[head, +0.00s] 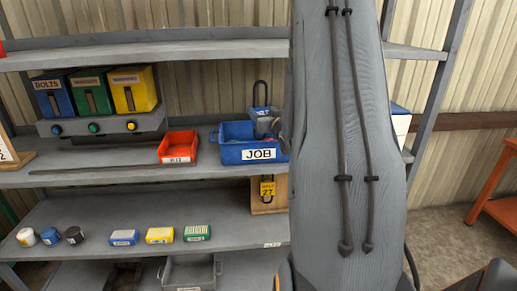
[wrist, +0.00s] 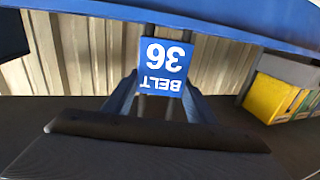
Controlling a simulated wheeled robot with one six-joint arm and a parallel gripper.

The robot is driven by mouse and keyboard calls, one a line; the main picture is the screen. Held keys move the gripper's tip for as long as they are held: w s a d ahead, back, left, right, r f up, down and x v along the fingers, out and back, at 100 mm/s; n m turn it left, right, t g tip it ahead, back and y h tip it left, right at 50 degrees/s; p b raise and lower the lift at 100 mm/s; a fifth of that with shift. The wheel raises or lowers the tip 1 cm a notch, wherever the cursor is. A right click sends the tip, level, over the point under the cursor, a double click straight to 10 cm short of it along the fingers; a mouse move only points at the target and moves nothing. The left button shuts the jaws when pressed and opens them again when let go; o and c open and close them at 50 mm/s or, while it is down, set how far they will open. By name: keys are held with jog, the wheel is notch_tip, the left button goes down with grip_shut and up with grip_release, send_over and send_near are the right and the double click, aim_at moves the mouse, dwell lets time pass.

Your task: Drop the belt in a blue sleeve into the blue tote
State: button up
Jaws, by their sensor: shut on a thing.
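The blue tote (head: 232,152), labelled JOB, stands on the middle shelf, its right side hidden behind my arm. The black belt (head: 262,88) shows as an upright loop above the tote, with its blue sleeve (head: 262,112) low on it. My gripper (head: 268,124) is at the sleeve, over the tote, and partly hidden. In the wrist view the sleeve (wrist: 165,67) reads BELT 36 upside down. My gripper (wrist: 162,90) is shut on it, a finger on each side. A blue band (wrist: 230,18), apparently the tote, crosses the top there.
A red bin (head: 178,147) sits left of the tote, with blue, green and yellow hoppers (head: 133,90) farther left. A belt in a yellow sleeve (head: 267,189) hangs on a wooden stand on the shelf below. Small boxes (head: 160,235) and cans (head: 50,236) stand there too.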

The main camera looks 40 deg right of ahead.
jog(key=o, duration=1.2)
jog(key=shift+c, duration=0.2)
